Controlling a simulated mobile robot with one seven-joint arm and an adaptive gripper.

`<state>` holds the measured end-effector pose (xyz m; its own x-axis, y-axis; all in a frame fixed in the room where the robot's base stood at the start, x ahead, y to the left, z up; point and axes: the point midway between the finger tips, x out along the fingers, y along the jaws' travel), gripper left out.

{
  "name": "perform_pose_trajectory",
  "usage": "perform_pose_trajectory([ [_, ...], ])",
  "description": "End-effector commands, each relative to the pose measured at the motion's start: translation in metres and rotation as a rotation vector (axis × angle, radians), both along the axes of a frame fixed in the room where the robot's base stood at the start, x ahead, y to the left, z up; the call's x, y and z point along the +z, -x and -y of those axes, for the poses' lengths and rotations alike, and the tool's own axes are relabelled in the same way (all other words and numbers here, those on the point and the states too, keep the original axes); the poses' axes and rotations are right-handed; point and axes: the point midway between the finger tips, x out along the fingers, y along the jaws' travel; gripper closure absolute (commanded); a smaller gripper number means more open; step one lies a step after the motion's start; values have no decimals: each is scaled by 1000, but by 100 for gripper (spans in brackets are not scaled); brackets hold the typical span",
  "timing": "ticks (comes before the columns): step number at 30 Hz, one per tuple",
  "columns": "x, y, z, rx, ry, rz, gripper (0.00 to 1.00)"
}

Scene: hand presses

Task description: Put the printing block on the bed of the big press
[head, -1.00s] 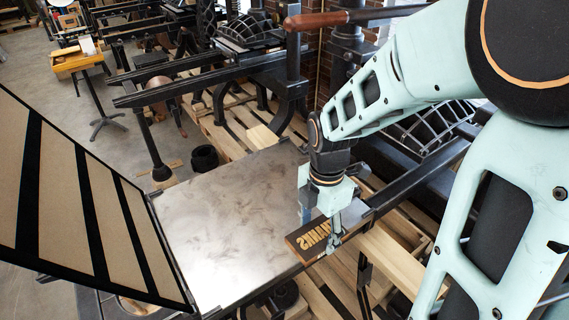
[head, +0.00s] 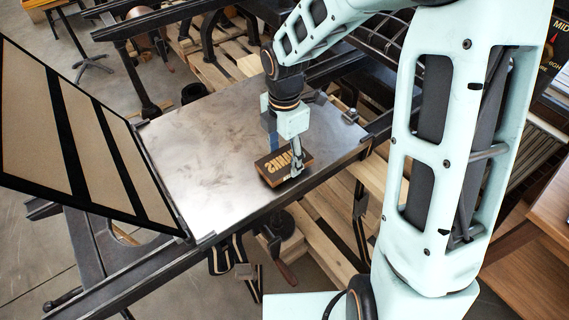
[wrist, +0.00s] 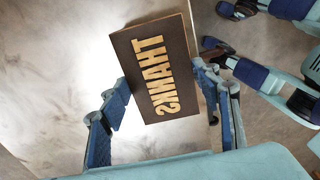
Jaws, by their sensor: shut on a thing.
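The printing block (head: 284,164) is a dark brown slab with raised tan letters reading a mirrored THANKS. My gripper (head: 295,160) is shut on it, and in the wrist view the block (wrist: 152,68) sits between the blue finger pads. The big press's bed (head: 200,150) is a broad, shiny metal plate. The block is over the bed's front right part, inside its edges, with its lettered face up. I cannot tell whether its underside touches the plate. The bed also shows behind the block in the wrist view (wrist: 60,70).
The raised frame (head: 85,140) with tan panels and dark bars stands tilted along the bed's left edge. Black press rails (head: 130,270) run along the front. The bed's left and middle are bare. Wooden pallets (head: 320,240) lie below, and a wooden cabinet (head: 550,210) stands at the right.

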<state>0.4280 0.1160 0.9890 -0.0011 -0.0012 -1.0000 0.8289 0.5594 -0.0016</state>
Motion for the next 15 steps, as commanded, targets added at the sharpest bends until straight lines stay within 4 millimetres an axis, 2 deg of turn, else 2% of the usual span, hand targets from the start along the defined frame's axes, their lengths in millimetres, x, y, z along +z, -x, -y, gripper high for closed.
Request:
perform_pose_trajectory([
  [1,-13,0,0,0,-1,1,77],
  [3,-18,0,0,1,0,1,77],
  [15,-20,0,0,1,0,1,77],
])
